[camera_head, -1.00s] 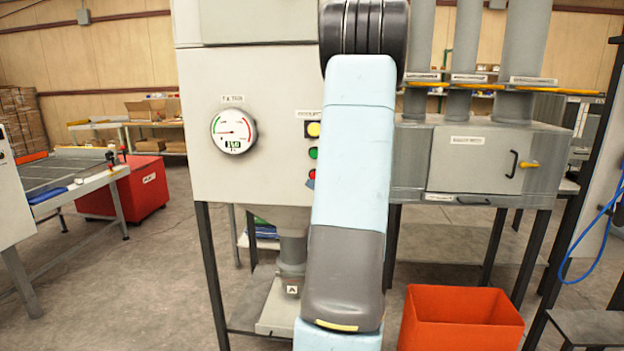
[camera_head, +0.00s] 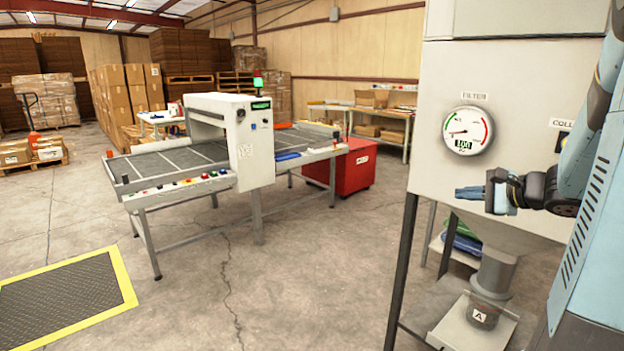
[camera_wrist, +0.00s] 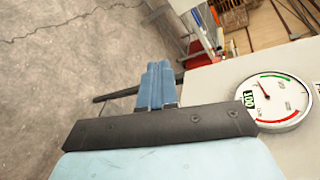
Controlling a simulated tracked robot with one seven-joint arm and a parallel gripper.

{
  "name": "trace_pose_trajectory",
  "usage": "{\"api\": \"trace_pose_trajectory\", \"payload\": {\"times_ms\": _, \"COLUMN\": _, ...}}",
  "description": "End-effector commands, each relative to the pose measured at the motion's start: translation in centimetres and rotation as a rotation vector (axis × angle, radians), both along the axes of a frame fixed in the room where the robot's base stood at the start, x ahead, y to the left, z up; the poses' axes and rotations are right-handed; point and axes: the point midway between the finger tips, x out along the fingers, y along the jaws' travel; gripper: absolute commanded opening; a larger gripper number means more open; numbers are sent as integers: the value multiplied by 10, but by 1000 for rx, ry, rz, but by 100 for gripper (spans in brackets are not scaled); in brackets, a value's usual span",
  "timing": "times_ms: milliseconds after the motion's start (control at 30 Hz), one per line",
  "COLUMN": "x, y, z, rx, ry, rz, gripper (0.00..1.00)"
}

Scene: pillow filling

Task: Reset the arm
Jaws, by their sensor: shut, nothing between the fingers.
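My arm (camera_head: 590,130) reaches in from the right edge of the head view, partly cut off by the frame. My gripper (camera_head: 468,193) points left in front of the pale filter cabinet, below its round gauge. Its blue fingers are together, with nothing between them. In the wrist view the shut fingers (camera_wrist: 155,88) point up the picture, with grey floor and the cabinet's edge beyond them. The gauge (camera_head: 467,131) shows in the head view, and it also shows at the right of the wrist view (camera_wrist: 272,103).
The filter cabinet (camera_head: 433,140) stands close to my gripper on dark legs, with a nozzle marked A (camera_head: 493,270) beneath. A conveyor table (camera_head: 180,160) and a red bin (camera_head: 352,168) stand further left. Floor between the conveyor and the cabinet is clear.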

Motion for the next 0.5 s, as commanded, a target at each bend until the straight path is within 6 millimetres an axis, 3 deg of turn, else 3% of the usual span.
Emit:
{"api": "trace_pose_trajectory", "payload": {"times_ms": 33, "x": -9, "y": 26, "z": 5, "rx": -55, "ry": 13, "rz": 72, "gripper": 0}}
{"api": "trace_pose_trajectory", "payload": {"times_ms": 200, "x": -48, "y": 88, "z": 8, "rx": -249, "ry": 69, "rz": 286, "gripper": 0}}
{"api": "trace_pose_trajectory", "payload": {"times_ms": 300, "x": -74, "y": 116, "z": 8, "rx": -372, "ry": 92, "rz": 399, "gripper": 0}}
{"api": "trace_pose_trajectory", "payload": {"times_ms": 500, "x": -126, "y": 150, "z": 7, "rx": -640, "ry": 117, "rz": 594, "gripper": 0}}
